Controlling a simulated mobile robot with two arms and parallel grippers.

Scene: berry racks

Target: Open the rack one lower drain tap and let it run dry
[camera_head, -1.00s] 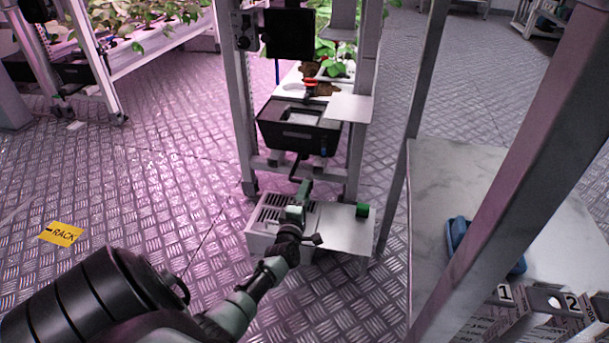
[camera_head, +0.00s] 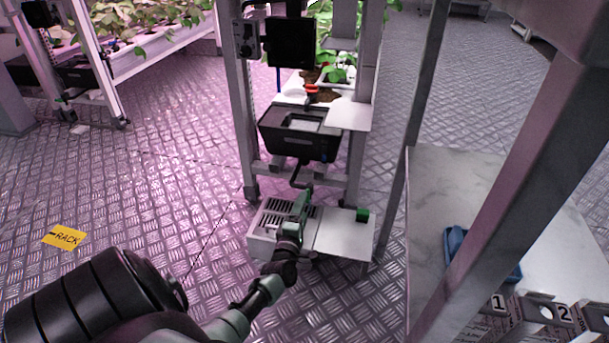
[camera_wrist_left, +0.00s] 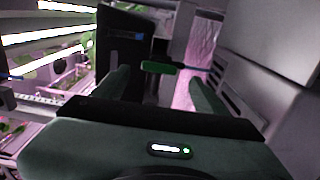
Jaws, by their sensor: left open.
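The rack (camera_head: 243,100) stands ahead with a black tank (camera_head: 292,145) on its lower part. A dark drain pipe (camera_head: 300,174) comes down below the tank. My left gripper (camera_head: 303,196) is at the end of this pipe, above a white box with a slotted top. In the left wrist view a green lever (camera_wrist_left: 162,66), apparently the tap handle, lies crosswise just beyond my open left fingers (camera_wrist_left: 158,82). I cannot tell whether they touch it. In the head view my gripper hides the tap. My right gripper is not in view.
The slotted white box (camera_head: 262,243) and a white plate (camera_head: 345,232) with a green block (camera_head: 362,215) stand below the rack. A red-handled part (camera_head: 311,88) is above the tank. A marble-topped table (camera_head: 428,190) stands right. A yellow RACK label (camera_head: 64,237) lies on open floor.

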